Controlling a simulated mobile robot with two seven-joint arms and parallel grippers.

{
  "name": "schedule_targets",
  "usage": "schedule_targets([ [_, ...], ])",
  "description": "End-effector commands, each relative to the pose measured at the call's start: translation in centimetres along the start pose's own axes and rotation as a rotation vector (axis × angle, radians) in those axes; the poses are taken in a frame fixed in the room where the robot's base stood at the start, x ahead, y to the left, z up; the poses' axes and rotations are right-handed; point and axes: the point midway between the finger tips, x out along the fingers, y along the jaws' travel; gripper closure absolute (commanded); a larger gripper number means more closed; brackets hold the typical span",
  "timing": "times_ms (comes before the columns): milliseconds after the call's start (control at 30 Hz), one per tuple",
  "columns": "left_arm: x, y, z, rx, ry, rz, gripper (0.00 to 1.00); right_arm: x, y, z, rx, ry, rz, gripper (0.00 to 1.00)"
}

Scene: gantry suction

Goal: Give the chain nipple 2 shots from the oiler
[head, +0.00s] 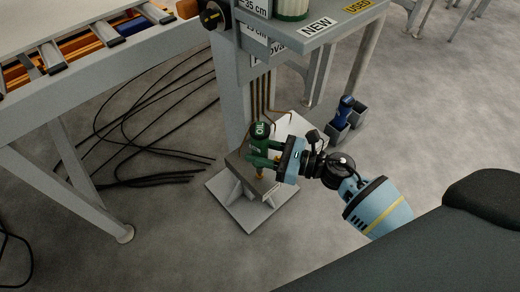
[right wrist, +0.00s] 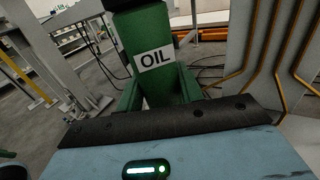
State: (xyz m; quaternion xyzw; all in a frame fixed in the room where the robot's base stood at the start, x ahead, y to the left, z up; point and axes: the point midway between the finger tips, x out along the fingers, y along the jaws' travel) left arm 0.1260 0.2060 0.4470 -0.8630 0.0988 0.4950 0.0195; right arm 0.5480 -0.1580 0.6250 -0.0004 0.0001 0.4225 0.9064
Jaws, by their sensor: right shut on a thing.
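The oiler (head: 260,131) is a green can with a white OIL label. It stands roughly upright between the fingers of my right gripper (head: 257,152), which is shut on it above the grey column's foot plate. In the right wrist view the oiler (right wrist: 152,55) fills the space between the green fingers, its lower end hidden by the gripper. A small brass-coloured piece (head: 259,172) shows just below the fingers; I cannot tell whether it is the chain nipple or the oiler's tip. My left gripper is not in view.
Copper pipes (head: 262,92) run down the grey column (head: 230,95) close to the oiler. A grey holder (head: 338,131) with a blue-handled tool stands to the right. A shelf (head: 330,28) with NEW and USED labels is above. Black cables (head: 150,150) lie on the floor at left.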

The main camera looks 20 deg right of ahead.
Motion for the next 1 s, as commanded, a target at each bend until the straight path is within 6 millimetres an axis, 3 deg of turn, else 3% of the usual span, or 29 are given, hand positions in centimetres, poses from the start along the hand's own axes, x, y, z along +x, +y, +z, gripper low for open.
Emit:
schedule_targets([
  [433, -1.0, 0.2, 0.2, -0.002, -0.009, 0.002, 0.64, -0.1, 0.0, 1.1, 0.001, 0.003, 0.000, 0.96],
  [1000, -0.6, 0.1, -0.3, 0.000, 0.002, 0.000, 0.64, -0.1, 0.0, 1.0, 0.001, 0.002, 0.000, 0.96],
])
